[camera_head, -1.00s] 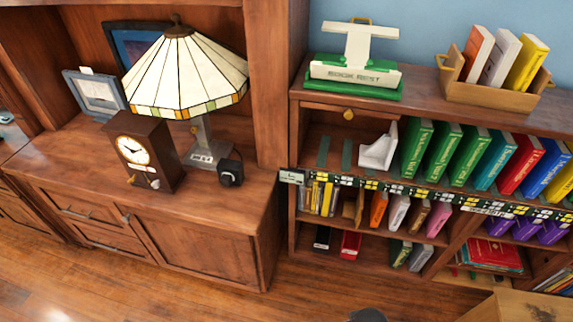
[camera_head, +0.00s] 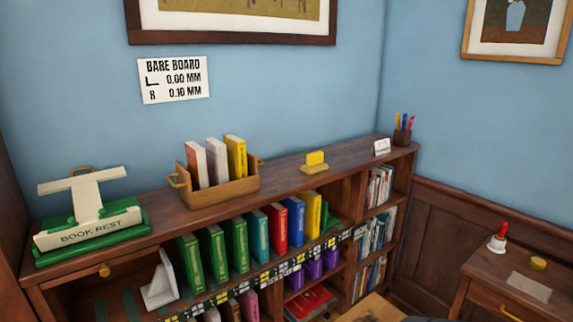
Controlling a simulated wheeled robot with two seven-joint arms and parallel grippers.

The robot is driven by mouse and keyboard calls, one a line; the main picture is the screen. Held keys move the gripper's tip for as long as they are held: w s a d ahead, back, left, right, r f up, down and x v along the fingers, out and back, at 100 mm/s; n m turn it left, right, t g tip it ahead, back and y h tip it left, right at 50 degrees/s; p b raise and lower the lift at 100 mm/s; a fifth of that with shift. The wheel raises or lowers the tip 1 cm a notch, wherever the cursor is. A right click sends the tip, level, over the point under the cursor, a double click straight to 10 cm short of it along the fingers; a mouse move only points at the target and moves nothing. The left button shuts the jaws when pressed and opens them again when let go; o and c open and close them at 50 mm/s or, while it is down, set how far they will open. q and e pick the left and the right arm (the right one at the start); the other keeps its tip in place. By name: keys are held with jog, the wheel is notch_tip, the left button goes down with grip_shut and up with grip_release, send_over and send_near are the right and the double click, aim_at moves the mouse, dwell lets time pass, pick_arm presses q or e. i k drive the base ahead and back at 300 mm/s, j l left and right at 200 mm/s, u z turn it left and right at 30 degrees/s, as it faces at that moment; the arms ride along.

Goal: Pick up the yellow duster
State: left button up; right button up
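A small yellow block with a paler base (camera_head: 315,161) stands on top of the bookcase, right of the wooden book tray. It looks like the yellow duster. A second, smaller yellow item (camera_head: 538,263) lies on the side cabinet at the right; it is too small to tell what it is. Neither of my grippers is in view.
The wooden tray of books (camera_head: 222,187) and the green-and-white book rest (camera_head: 90,222) stand on the bookcase top (camera_head: 285,180). A pen cup (camera_head: 402,132) and a small white card (camera_head: 382,146) stand at its right end. The top around the yellow block is clear.

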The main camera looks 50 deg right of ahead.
aim_at(315, 164)
jog(key=z, duration=1.8)
